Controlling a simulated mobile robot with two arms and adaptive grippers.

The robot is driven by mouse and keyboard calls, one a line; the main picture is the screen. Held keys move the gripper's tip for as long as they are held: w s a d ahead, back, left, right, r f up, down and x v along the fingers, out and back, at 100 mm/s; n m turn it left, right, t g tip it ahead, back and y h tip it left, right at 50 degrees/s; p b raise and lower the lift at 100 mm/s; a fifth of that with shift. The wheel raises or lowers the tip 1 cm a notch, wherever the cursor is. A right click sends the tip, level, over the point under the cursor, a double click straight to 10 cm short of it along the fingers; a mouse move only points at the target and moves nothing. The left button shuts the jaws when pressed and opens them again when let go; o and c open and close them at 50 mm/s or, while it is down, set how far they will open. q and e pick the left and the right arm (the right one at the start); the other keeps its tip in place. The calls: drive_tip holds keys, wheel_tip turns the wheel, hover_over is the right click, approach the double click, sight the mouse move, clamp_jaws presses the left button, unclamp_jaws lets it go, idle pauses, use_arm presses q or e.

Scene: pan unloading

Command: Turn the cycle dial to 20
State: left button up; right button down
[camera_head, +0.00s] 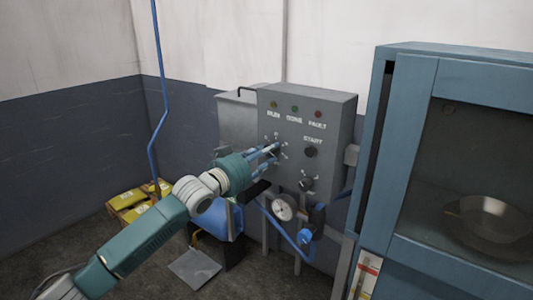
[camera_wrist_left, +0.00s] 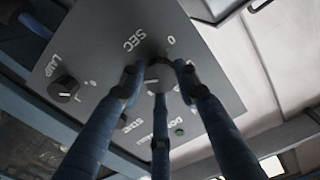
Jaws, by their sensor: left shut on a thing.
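The cycle dial (camera_wrist_left: 163,74) is on the front of the grey control box (camera_head: 335,120). My left gripper (camera_head: 274,151) is shut on it, its fingers set around the knob. In the wrist view my left gripper (camera_wrist_left: 160,80) has three dark-blue fingers closed in on the dial, with "SEC" and "0" printed near it. The fingers hide much of the dial and its pointer, so I cannot read its setting. The right gripper is not in view.
A START button (camera_head: 310,152) and another knob (camera_head: 305,184) are right of the gripper. Lamps sit above. A gauge (camera_head: 284,207) and blue pipe (camera_head: 304,238) lie below. A blue cabinet (camera_head: 415,130) holding a metal pan (camera_head: 488,222) stands close on the right.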

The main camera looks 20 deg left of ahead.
use_arm(q)
drive_tip(key=o, duration=1.1)
drive_tip(key=shift+o, duration=0.2)
drive_tip(key=v, duration=1.2)
